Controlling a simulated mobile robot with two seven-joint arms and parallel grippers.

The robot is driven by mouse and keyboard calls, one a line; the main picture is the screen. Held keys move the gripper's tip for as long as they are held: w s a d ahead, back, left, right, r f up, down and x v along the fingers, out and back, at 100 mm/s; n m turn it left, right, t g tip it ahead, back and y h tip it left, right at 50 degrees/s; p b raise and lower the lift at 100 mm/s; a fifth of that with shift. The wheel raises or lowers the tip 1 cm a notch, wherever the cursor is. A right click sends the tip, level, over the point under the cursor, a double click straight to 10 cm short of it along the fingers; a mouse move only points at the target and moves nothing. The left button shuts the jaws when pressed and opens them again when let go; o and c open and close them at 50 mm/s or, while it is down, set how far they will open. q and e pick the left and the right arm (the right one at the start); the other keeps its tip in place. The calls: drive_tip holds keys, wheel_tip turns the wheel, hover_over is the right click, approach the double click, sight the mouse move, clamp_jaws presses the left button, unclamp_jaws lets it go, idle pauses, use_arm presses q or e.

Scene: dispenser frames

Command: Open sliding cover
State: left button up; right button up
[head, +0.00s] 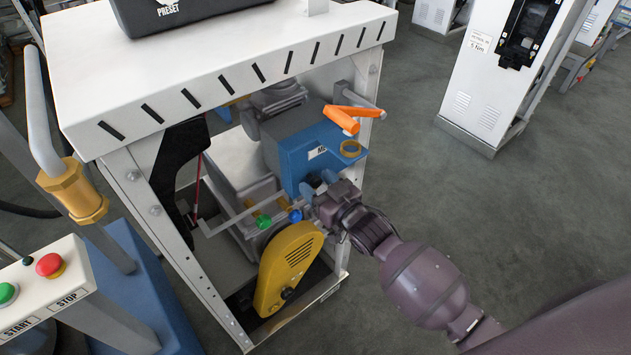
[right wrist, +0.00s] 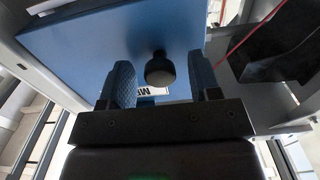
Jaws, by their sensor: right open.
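A blue box-shaped housing (head: 292,158) with a white label sits inside the open white frame. In the right wrist view its blue face (right wrist: 100,45) fills the upper middle, and a dark round knob (right wrist: 160,70) stands out from it. I cannot tell which blue panel is the sliding cover or whether it is open. My right gripper (head: 319,183) is just below the blue housing. In the right wrist view its blue finger pads (right wrist: 162,82) are apart, one on each side of the knob, with gaps visible. The knob is hidden in the head view. My left gripper is out of view.
A yellow guard (head: 286,268) and green knob (head: 263,221) are below and left. White frame posts (head: 182,245) stand close by. Open floor (head: 480,210) lies right.

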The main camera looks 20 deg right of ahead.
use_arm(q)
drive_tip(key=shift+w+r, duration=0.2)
use_arm(e)
drive_tip(key=shift+w+a, duration=0.15)
drive_tip(key=shift+w, duration=0.3)
